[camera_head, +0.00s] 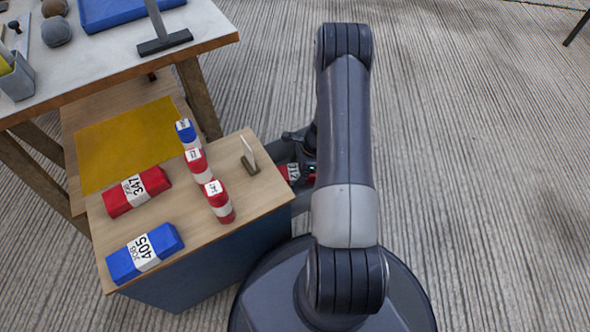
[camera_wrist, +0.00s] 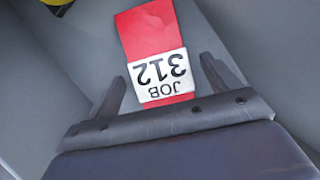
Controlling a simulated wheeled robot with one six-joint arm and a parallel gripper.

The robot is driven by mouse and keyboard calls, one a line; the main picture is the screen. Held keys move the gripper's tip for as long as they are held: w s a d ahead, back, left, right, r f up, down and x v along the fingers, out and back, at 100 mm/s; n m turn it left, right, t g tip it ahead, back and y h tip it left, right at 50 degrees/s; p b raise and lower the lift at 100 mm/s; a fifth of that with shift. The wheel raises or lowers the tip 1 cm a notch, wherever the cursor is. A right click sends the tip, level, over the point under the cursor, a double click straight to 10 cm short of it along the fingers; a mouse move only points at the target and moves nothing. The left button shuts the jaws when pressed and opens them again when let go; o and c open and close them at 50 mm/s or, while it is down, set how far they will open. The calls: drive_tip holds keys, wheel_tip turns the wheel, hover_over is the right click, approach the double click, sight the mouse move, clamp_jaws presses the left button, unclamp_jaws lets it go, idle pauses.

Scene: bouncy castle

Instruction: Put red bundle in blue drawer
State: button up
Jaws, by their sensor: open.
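A red bundle (camera_wrist: 150,35) with a white "JOB 312" label lies on a grey surface in the wrist view. My gripper (camera_wrist: 163,70) is open, with one finger on each side of the labelled end; contact is not clear. In the head view a bit of this red bundle (camera_head: 292,172) shows beside the cabinet's right edge, partly hidden by my arm. Another red bundle (camera_head: 137,191), labelled 347, lies on the wooden top of a blue-sided cabinet (camera_head: 205,272). I cannot tell whether the grey surface is inside a drawer; no blue drawer interior shows clearly.
On the cabinet top are a blue bundle (camera_head: 145,252) labelled 405, two red-and-white rolls (camera_head: 218,202), a blue-and-white roll (camera_head: 187,134) and a small upright holder (camera_head: 250,163). A workbench (camera_head: 130,58) stands behind at left. The ribbed floor at right is clear.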

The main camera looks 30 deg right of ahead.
drive_tip(key=p+v, duration=0.3)
drive_tip(key=v, duration=0.7)
drive_tip(key=shift+r, duration=0.2)
